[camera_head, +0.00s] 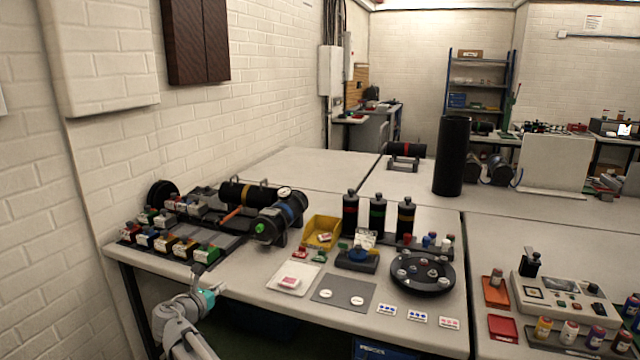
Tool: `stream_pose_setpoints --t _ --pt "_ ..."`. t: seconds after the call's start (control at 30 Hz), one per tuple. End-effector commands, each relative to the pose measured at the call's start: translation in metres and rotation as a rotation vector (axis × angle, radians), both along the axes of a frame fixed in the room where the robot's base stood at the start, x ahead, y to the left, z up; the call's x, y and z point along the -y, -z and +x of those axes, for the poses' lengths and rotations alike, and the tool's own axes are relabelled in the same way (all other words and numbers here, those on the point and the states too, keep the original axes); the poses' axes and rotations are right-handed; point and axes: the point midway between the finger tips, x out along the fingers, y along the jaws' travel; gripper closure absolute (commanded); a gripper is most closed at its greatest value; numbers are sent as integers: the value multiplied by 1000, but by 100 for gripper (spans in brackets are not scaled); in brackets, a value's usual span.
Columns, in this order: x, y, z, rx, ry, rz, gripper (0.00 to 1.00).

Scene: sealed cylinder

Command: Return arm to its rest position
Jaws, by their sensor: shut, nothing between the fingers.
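My arm rises from the bottom of the picture, left of centre, at the table's front edge. My gripper (197,269) is small and dark at its end, beyond a teal band. It is shut and empty, just in front of the row of small coloured blocks (172,244). A black cylinder assembly (240,192) with a yellow band, a blue-banded end and a gauge lies further back on the table. An orange bar (232,214) sits beside it. The gripper is apart from the assembly.
The white table (290,325) holds a yellow bin (322,229), a white tray (294,279), a grey mat (343,294), black bottles (377,213) and a round black turntable (422,275). A brick wall stands at left. Free table lies behind the assembly.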

Motion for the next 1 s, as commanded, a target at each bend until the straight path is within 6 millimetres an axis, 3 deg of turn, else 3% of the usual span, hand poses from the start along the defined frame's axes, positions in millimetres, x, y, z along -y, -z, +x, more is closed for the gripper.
stream_pose_setpoints --t 0.27,0.57,0.77,1.0 --pt "24 7 3 -12 50 73 100" --pt "73 22 6 -37 163 229 100" --pt "123 38 5 -52 294 395 100" --pt "213 68 -10 -58 574 712 100"
